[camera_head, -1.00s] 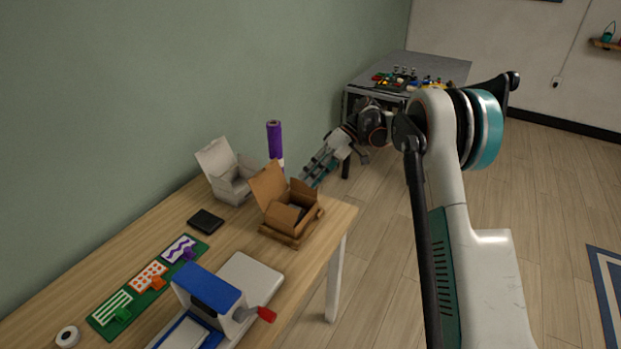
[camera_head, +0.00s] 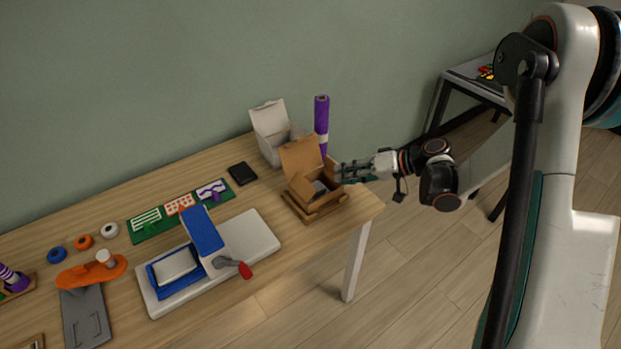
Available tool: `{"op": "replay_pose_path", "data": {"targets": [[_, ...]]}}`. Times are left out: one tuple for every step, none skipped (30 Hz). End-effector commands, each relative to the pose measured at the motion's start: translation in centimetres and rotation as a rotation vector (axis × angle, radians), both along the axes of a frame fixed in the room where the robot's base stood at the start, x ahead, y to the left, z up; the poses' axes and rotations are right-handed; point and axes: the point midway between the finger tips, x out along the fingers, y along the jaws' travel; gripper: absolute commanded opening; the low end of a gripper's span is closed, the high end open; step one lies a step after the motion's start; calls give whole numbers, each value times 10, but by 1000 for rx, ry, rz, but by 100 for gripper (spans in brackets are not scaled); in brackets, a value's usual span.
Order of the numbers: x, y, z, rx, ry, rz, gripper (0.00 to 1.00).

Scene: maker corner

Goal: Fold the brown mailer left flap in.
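The brown mailer (camera_head: 299,207) is an open cardboard box near the right end of the wooden table, sitting on a brown base. Its lid (camera_head: 301,153) stands up at the back. A flap (camera_head: 303,189) shows on its near left side, slanting rather than lying flat. A grey item (camera_head: 320,188) shows inside. My gripper (camera_head: 341,173) reaches in from the right, with its fingertips at the box's right rim. I cannot tell whether they touch it. The finger gap is too small to judge. The right side of the box is partly hidden by the fingers.
A black flat item (camera_head: 242,173) lies left. A blue and white press (camera_head: 205,245) with a red-tipped handle stands front left. The table's right edge is close.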

Motion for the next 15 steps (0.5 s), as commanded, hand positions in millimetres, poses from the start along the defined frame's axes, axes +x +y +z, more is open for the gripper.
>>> {"op": "replay_pose_path", "data": {"targets": [[-3, 0, 1, 4, -2, -10, 22], [-4, 1, 1, 5, -4, -14, 22], [-3, 2, -1, 7, -5, -16, 22], [-3, 4, -2, 7, -5, -17, 22], [-2, 6, -3, 6, -5, -18, 22], [-1, 10, -6, 7, -5, -17, 22], [1, 13, -8, 6, -5, -16, 22], [2, 17, -10, 6, -5, -15, 22], [3, 23, -14, 6, -4, -14, 22], [5, 27, -17, 7, -5, -15, 22], [7, 32, -20, 7, -5, -15, 22], [10, 39, -24, 6, -5, -13, 22], [11, 44, -27, 6, -5, -13, 22], [13, 49, -30, 6, -6, -14, 22], [15, 56, -34, 6, -5, -13, 22]]}}
